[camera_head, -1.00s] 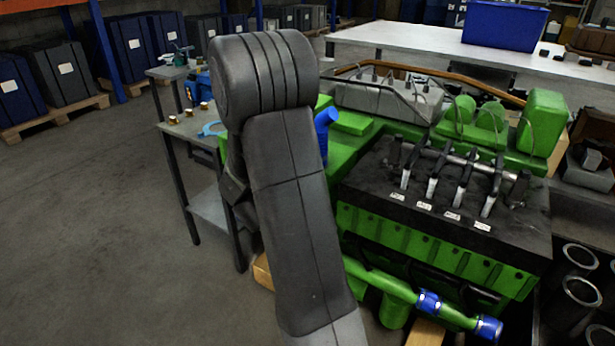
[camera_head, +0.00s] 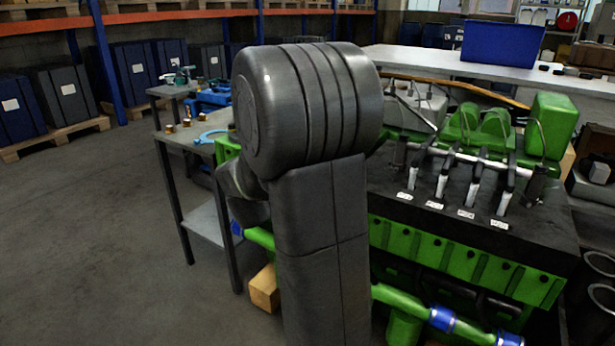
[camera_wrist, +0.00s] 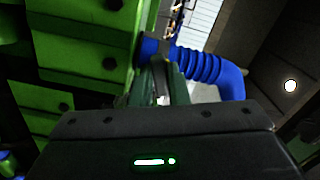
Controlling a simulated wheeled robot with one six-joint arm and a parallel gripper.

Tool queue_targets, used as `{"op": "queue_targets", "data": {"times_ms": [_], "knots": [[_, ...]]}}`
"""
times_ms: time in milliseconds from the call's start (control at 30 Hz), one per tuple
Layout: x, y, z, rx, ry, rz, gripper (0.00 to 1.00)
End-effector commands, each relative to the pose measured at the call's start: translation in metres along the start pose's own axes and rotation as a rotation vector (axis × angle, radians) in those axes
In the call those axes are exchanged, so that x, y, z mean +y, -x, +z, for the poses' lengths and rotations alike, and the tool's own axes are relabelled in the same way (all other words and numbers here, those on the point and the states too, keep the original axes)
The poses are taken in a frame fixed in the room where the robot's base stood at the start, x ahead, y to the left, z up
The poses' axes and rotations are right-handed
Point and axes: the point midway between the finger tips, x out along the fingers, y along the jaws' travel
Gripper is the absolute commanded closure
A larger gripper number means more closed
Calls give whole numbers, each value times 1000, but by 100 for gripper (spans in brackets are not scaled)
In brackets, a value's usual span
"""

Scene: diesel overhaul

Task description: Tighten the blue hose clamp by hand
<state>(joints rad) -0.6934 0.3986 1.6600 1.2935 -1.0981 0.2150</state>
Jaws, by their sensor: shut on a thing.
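In the wrist view a ribbed blue hose (camera_wrist: 200,66) runs right from the green engine (camera_wrist: 80,55) and bends downward. My gripper (camera_wrist: 163,72) is at the hose's engine end, its dark fingers closed around a narrow pale piece. That piece appears to be part of the hose clamp, but the fingers cover most of it. A smooth blue section (camera_wrist: 150,47) shows just beyond the fingers, against the engine. In the head view my arm hides the gripper and most of the hose; a small blue patch (camera_head: 237,230) shows beside the arm.
The green engine (camera_head: 460,250) with its rocker gear (camera_head: 460,170) stands right of my arm. A grey side table (camera_head: 205,128) with brass fittings stands left. A blue bin (camera_head: 503,32) sits on the white bench behind. The floor at left is clear.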

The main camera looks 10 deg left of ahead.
Motion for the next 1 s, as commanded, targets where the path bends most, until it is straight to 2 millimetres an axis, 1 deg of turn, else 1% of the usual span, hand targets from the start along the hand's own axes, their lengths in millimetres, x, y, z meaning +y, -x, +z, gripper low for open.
{"op": "queue_targets", "data": {"times_ms": [33,1000], "knots": [[8,1,2,-1,-46,5,100],[4,1,1,1,-964,6,100]]}}
